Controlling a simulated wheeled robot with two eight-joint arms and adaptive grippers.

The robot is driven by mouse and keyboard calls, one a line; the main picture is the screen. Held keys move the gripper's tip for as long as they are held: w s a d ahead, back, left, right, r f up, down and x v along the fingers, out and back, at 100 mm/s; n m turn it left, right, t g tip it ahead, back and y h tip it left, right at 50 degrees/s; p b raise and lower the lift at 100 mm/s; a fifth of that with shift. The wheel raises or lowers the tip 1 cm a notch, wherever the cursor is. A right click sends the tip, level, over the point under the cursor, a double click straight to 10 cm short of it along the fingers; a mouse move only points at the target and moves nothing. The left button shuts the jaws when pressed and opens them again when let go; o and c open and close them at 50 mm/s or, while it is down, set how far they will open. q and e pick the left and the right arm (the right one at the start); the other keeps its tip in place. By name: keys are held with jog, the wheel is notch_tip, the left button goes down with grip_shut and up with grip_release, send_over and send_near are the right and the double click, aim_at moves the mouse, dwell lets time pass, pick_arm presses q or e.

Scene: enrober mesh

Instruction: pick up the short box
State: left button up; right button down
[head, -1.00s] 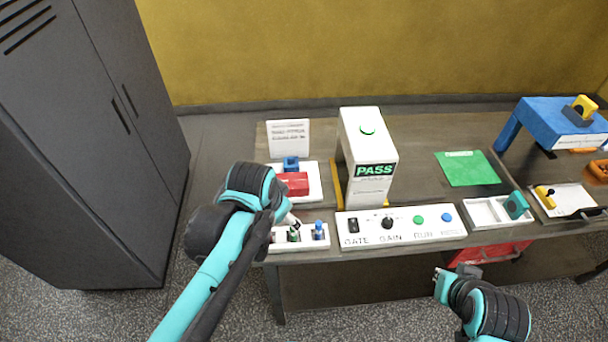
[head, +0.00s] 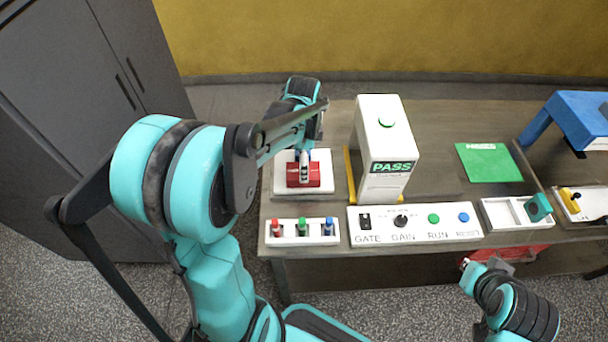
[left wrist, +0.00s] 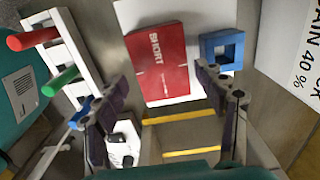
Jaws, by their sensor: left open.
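The short box is a flat red box (head: 318,174) on a white tray (head: 283,186) at the left of the bench. In the left wrist view the red box (left wrist: 157,62), marked SHORT, lies flat on the white tray. My left gripper (head: 304,168) is over the box in the head view and partly covers it. In the left wrist view the gripper (left wrist: 160,95) has its fingers spread, with nothing between them. The box lies beyond the fingertips; the gap is unclear. My right gripper (head: 468,264) is at the front of the bench, too small to tell its state.
A blue square frame (left wrist: 221,50) lies beside the box. A white PASS machine (head: 385,140) stands to the right. A rack (head: 290,240) with red, green and blue pegs and a button panel (head: 415,236) line the front edge. A grey cabinet (head: 90,110) stands left.

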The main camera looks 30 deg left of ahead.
pick_arm(q)
notch_tip(320, 180, down, 4)
jog(key=shift+w+a+f+b, duration=0.1)
jog(key=shift+b, duration=0.6)
jog(key=shift+r, duration=0.2)
jog(key=c, duration=1.2)
